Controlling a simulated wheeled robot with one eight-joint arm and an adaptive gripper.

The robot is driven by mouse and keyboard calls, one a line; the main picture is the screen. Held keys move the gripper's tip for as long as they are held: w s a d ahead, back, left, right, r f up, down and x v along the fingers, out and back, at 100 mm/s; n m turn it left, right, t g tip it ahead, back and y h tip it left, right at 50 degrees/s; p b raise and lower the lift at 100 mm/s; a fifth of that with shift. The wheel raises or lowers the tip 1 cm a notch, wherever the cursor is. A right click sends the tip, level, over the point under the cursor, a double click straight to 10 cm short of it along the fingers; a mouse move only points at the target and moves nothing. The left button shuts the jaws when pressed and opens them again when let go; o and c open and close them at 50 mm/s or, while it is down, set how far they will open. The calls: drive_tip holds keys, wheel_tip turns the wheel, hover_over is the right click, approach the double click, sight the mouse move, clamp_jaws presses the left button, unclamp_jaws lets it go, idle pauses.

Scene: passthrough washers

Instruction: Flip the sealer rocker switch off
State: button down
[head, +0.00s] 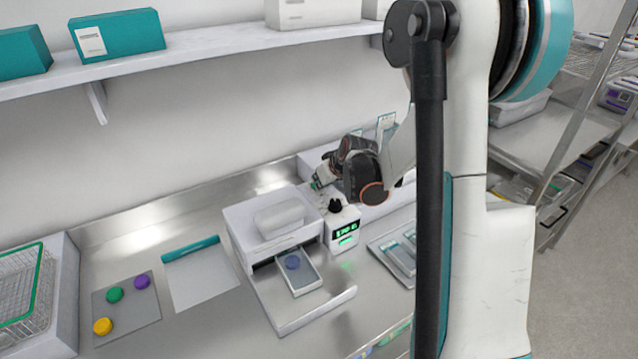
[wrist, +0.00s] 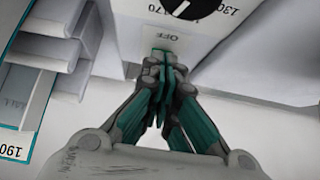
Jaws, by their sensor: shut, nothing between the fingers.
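In the wrist view a white panel (wrist: 142,28) carries a black dial (wrist: 188,6) with numbers around it and the upside-down word OFF (wrist: 166,37). My gripper (wrist: 163,62) is shut and empty, its teal fingertips close together at the panel just below that word. The fingers cover the spot where the rocker switch would sit, so its position cannot be told, nor whether the tips touch it. In the head view my gripper (head: 318,183) is at the back of the bench beside a white housing (head: 311,158), mostly hidden by my arm.
A white unit with a green display (head: 343,229) stands in front of my gripper. Left of it is a white machine (head: 237,217) with an open tray. Pouches (head: 399,252) lie to the right. A shelf (head: 200,45) runs above.

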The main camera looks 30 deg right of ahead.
drive_tip(key=s+f+t+b, duration=0.1)
drive_tip(key=t+b, duration=0.1)
drive_tip(key=b, duration=0.1)
drive_tip(key=shift+r, duration=0.15)
drive_tip(key=shift+w, duration=0.1)
drive_tip(key=shift+w+r, duration=0.45)
drive_tip(key=shift+w, duration=0.05)
drive_tip(key=shift+r, duration=0.1)
